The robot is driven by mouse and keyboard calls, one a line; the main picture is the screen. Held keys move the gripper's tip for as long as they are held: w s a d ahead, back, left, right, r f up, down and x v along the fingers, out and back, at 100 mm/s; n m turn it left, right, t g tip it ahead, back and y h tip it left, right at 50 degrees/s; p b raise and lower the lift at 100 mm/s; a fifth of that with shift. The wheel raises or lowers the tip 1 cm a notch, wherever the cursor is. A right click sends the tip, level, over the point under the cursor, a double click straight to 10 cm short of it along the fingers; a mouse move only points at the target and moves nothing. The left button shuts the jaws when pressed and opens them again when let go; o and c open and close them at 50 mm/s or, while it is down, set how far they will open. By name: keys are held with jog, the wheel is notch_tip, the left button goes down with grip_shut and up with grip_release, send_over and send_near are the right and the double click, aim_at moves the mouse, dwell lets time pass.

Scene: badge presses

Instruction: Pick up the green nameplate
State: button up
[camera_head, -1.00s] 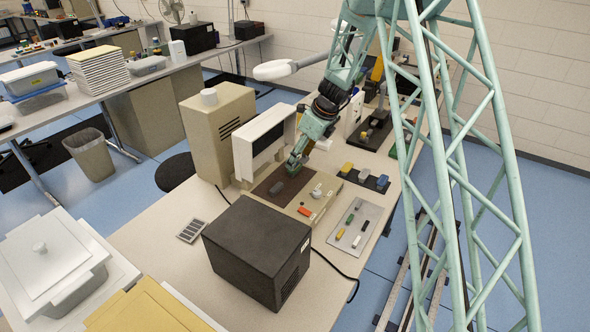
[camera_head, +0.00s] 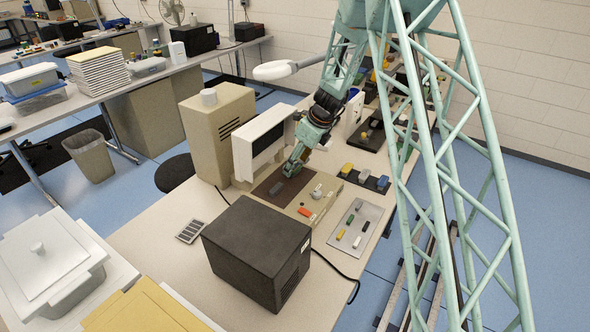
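My gripper (camera_head: 289,170) hangs low over the dark brown mat (camera_head: 265,187) by the white framed panel. It is up and to the left of the tray, well apart from the green bar. The fingers are too small to tell whether they are open or shut.
A dark block (camera_head: 277,188) lies on the brown mat near my gripper. An orange piece (camera_head: 304,211) and a grey knob (camera_head: 316,192) sit on the beige base. A large black box (camera_head: 255,250) stands left of the tray. Yellow and blue blocks (camera_head: 382,181) lie behind the tray.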

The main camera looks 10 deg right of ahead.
aim_at(297, 169)
jog(key=c, duration=0.9)
jog(key=shift+r, duration=0.1)
jog(key=shift+r+p, duration=0.5)
jog(key=shift+r, duration=1.05)
jog(key=shift+s+r, duration=0.15)
jog(key=shift+s, duration=0.05)
jog(key=s, duration=0.5)
jog(key=s+r, duration=0.1)
jog(key=s, duration=0.4)
jog(key=s+b, duration=0.1)
jog(key=s, duration=0.4)
jog(key=shift+s+r, duration=0.2)
jog(key=shift+s, duration=0.1)
jog(key=shift+a, duration=0.1)
